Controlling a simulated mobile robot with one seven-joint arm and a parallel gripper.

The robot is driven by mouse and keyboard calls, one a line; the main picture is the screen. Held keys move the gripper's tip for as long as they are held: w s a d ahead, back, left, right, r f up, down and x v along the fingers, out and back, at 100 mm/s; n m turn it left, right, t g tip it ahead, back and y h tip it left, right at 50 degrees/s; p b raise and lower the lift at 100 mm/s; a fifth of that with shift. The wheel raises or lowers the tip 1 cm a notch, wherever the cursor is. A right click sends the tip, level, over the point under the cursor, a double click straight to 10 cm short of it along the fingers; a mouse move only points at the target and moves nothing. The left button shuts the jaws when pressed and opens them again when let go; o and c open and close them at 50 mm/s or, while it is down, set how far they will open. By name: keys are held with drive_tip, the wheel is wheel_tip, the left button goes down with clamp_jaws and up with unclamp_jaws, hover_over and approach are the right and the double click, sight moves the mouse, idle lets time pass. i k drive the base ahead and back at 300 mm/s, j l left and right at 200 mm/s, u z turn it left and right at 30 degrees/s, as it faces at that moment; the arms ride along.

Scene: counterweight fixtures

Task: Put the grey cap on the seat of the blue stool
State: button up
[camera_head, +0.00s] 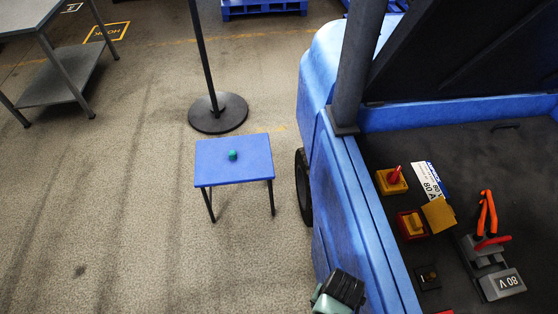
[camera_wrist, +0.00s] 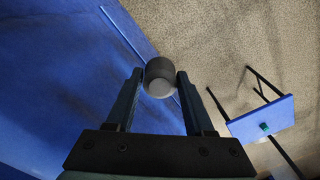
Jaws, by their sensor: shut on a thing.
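The blue stool (camera_head: 236,172) stands on the floor left of the blue vehicle, with a small teal-green object (camera_head: 232,155) on its seat. The stool also shows at the right of the wrist view (camera_wrist: 262,120), with the green object (camera_wrist: 265,127) on it. In the wrist view my gripper (camera_wrist: 160,78) is shut on the grey cap (camera_wrist: 159,80), a short dark-grey cylinder between the fingertips. In the head view my gripper is only partly visible at the bottom edge, by the vehicle's side; the cap cannot be made out there. The gripper is apart from the stool.
A black post on a round base (camera_head: 218,113) stands behind the stool. A grey table (camera_head: 62,85) is at upper left. Floor left and in front of the stool is clear.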

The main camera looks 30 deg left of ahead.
sight(222, 163)
drive_tip(key=i+j, duration=0.1)
drive_tip(key=j, duration=0.4)
drive_tip(key=i+j, duration=0.15)
drive_tip(key=j, duration=0.35)
drive_tip(key=i+j, duration=0.1)
drive_tip(key=j, duration=0.35)
drive_tip(key=i+j, duration=0.15)
drive_tip(key=j, duration=0.35)
drive_tip(key=i+j, duration=0.1)
drive_tip(key=j, duration=0.4)
drive_tip(key=i+j, duration=0.15)
drive_tip(key=j, duration=0.35)
drive_tip(key=i+j, duration=0.1)
drive_tip(key=j, duration=0.35)
drive_tip(key=i+j, duration=0.15)
drive_tip(key=j, duration=0.35)
drive_tip(key=i+j, duration=0.7)
